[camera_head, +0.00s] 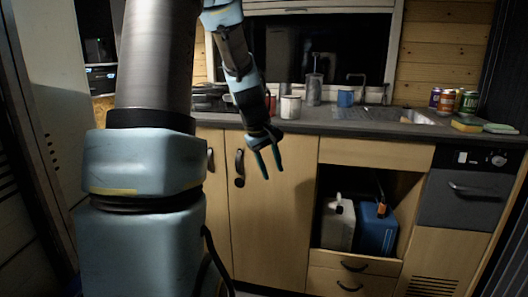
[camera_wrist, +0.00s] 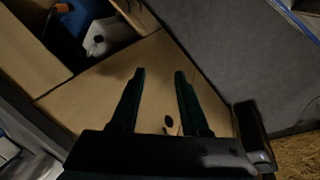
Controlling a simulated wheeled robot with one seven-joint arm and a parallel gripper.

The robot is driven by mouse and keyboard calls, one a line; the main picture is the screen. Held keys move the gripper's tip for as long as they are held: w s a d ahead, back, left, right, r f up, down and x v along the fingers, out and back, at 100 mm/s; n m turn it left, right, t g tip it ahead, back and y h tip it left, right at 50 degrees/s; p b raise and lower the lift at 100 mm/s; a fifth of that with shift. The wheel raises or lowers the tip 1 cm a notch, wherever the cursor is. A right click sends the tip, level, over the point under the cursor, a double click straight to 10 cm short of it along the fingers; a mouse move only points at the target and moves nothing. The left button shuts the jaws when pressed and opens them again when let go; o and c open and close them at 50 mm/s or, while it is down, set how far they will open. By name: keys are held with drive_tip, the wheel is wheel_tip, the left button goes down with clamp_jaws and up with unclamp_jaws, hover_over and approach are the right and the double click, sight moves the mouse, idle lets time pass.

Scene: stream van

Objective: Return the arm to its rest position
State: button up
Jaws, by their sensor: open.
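My gripper (camera_head: 268,163) hangs at the end of my arm in the head view, pointing down in front of the wooden cabinet door (camera_head: 275,205). Its two dark fingers are apart, and nothing is between them. In the wrist view my gripper (camera_wrist: 159,73) also shows open and empty, with the wooden cabinet front behind the fingers. The gripper is below the level of the countertop edge. My arm is partly bent, with its upper links crossing the left of the head view.
The grey countertop (camera_head: 330,122) holds a white mug (camera_head: 290,107), a blue mug (camera_head: 345,99), several cans (camera_head: 447,100) and a sponge (camera_head: 466,125). A white canister (camera_head: 338,223) and a blue canister (camera_head: 376,229) stand in the open cubby below. A dark appliance (camera_head: 462,190) is at right.

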drive_tip(key=s+a+f+m+y+b, duration=0.1)
drive_tip(key=s+a+f+m, duration=0.15)
drive_tip(key=s, duration=0.35)
drive_tip(key=s+a+f+m+g+y+b, duration=0.1)
drive_tip(key=s+a+f+m, duration=0.15)
drive_tip(key=s, duration=0.25)
drive_tip(key=s+a+f+m+y, duration=0.1)
drive_tip(key=s+a+f, duration=0.1)
drive_tip(key=s+a, duration=0.3)
wheel_tip(320, 180, up, 16)
drive_tip(key=s+d+p, duration=0.1)
drive_tip(key=p, duration=1.5)
drive_tip(key=shift+s+m, duration=0.2)
drive_tip(key=shift+m, duration=0.1)
